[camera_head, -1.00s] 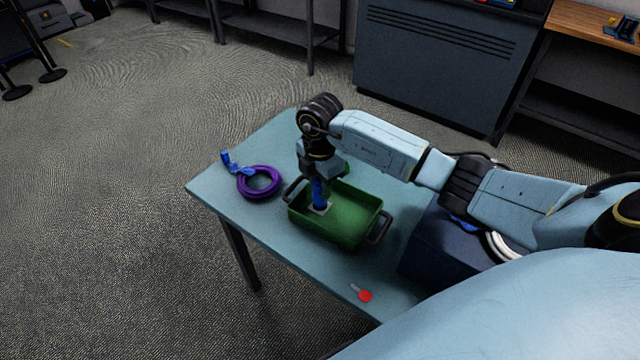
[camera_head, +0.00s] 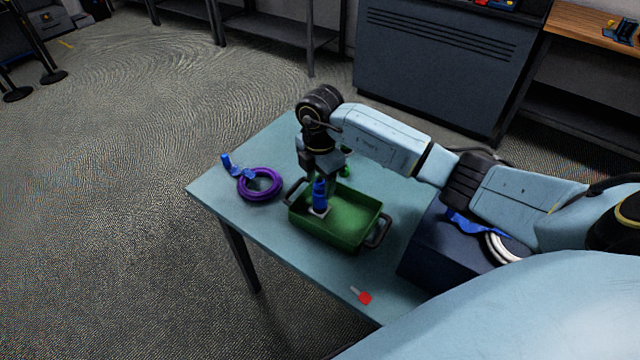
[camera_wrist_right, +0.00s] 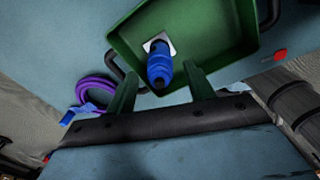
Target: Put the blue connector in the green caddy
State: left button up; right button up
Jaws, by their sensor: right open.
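The blue connector (camera_head: 320,198) stands about upright inside the green caddy (camera_head: 352,245), near its left end, with its pale square flange at the bottom. The wrist view shows the connector (camera_wrist_right: 160,70) end-on, between the two fingers, and the caddy (camera_wrist_right: 225,22) around it. My right gripper (camera_head: 321,180) points down over the left end of the caddy. In the wrist view its fingers (camera_wrist_right: 159,78) are spread, with space on both sides of the connector. My left gripper is in neither view.
A purple cable coil (camera_head: 260,184) with a blue plug (camera_head: 228,160) lies left of the caddy. A red-handled item (camera_head: 363,297) lies near the table's front edge. A dark blue box (camera_head: 425,255) stands right of the caddy, with a white coil (camera_head: 503,247) by it.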

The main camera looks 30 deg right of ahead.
notch_tip(320, 180, up, 9)
jog(key=shift+f+p, duration=0.15)
jog(key=shift+p, duration=0.4)
jog(key=shift+r, duration=0.5)
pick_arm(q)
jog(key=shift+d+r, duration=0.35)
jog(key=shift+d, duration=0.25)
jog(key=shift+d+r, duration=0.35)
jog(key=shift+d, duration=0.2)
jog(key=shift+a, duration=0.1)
